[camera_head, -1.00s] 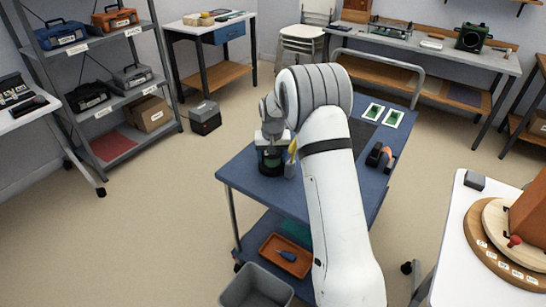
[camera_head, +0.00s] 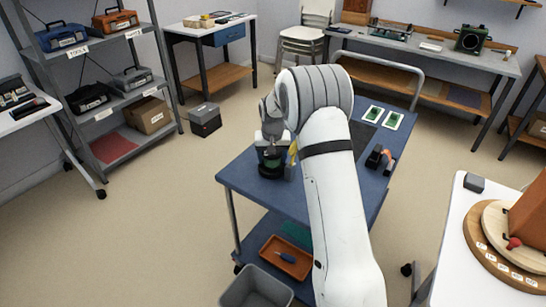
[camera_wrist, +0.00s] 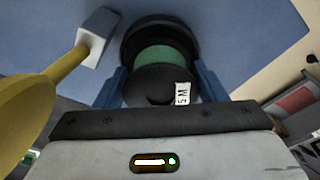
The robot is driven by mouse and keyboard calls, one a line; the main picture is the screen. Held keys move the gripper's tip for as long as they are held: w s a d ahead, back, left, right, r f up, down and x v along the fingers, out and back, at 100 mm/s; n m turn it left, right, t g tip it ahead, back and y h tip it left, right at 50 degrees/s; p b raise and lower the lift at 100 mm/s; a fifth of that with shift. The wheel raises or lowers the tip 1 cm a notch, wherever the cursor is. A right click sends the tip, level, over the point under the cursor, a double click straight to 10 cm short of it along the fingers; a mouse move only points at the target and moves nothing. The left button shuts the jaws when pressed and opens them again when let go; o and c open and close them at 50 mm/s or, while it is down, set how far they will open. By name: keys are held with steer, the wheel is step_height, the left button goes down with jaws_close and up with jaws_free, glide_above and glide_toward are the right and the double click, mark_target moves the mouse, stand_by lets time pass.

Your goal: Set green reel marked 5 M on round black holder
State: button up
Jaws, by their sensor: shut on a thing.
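The green reel (camera_wrist: 163,57) has black flanges and a white label reading 5 M (camera_wrist: 182,94). My gripper (camera_wrist: 163,80) is shut on it, with a blue finger on either side. In the head view the reel (camera_head: 271,156) shows small under my gripper (camera_head: 270,149), at the left part of the blue cart top. The round black holder (camera_head: 270,170) is directly below the reel on the cart. The reel looks upright and over the holder. Whether it rests fully on the holder, I cannot tell.
A yellow-handled tool with a pale head (camera_wrist: 95,38) is close beside my gripper.

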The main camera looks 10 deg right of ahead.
mark_target(272, 157)
steer(key=shift+f+b, duration=0.5)
steer(key=shift+f, duration=0.25)
steer(key=o, duration=0.8)
steer(key=shift+c, duration=0.2)
steer(key=shift+s+a+r+p, duration=0.1)
steer(key=shift+s+r+p, duration=0.2)
steer(key=shift+r+p, duration=1.1)
steer(key=shift+s+d+r+p, duration=0.1)
steer(key=shift+s+r+p, duration=0.3)
steer(key=shift+r, duration=1.8)
steer(key=shift+s+a+r+p, duration=0.15)
steer(key=shift+r+p, duration=1)
steer(key=shift+r, duration=0.65)
